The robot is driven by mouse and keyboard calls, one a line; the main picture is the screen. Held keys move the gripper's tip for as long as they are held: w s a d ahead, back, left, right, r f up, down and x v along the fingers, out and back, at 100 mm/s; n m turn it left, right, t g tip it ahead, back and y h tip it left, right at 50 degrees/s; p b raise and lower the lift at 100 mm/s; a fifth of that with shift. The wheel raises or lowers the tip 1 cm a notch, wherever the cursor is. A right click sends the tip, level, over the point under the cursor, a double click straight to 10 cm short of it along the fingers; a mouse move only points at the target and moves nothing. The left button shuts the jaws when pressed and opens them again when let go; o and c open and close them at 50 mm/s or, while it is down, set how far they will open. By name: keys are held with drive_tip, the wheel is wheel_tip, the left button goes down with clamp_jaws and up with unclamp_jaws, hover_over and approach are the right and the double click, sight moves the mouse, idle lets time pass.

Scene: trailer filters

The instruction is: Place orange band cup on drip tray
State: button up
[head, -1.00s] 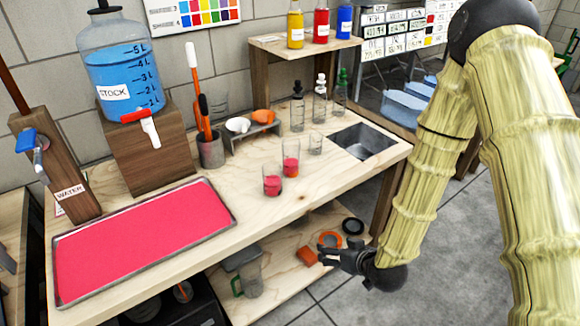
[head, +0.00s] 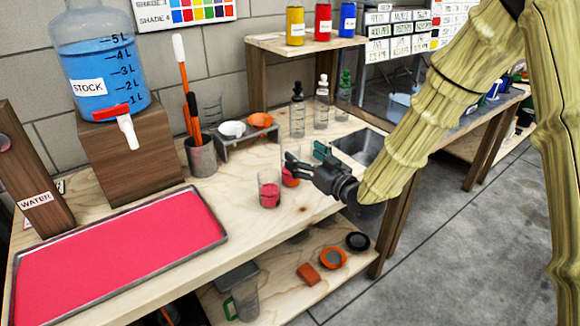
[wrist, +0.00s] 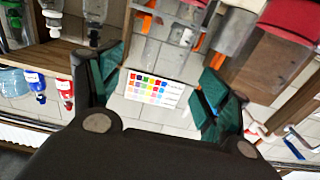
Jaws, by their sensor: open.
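Two clear cups with red contents stand on the wooden bench: the left one (head: 269,191) is fully in view, and the right one (head: 290,178) is partly hidden by my gripper. I cannot make out an orange band on either. My gripper (head: 292,163) is open at the right cup, its fingers low over the bench. In the wrist view, the open teal fingers (wrist: 165,80) have clear glass above and between them, and a red-filled cup (wrist: 288,22) lies beyond the right finger. A large shallow metal tray (head: 222,234) with pink-red content lies at left; I cannot tell whether it is the drip tray.
Several dropper bottles (head: 298,112) stand behind my gripper, near the sink (head: 357,146). Bare bench lies in front of the cups.

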sight(291, 146)
drive_tip(key=shift+p+x, duration=0.4)
drive_tip(key=shift+x, duration=2.65)
drive_tip(key=shift+s+a+r, duration=0.1)
drive_tip(key=shift+a, duration=0.05)
drive_tip(key=c, duration=1.6)
drive_tip(key=shift+c, duration=0.2)
drive_tip(key=shift+r, duration=0.2)
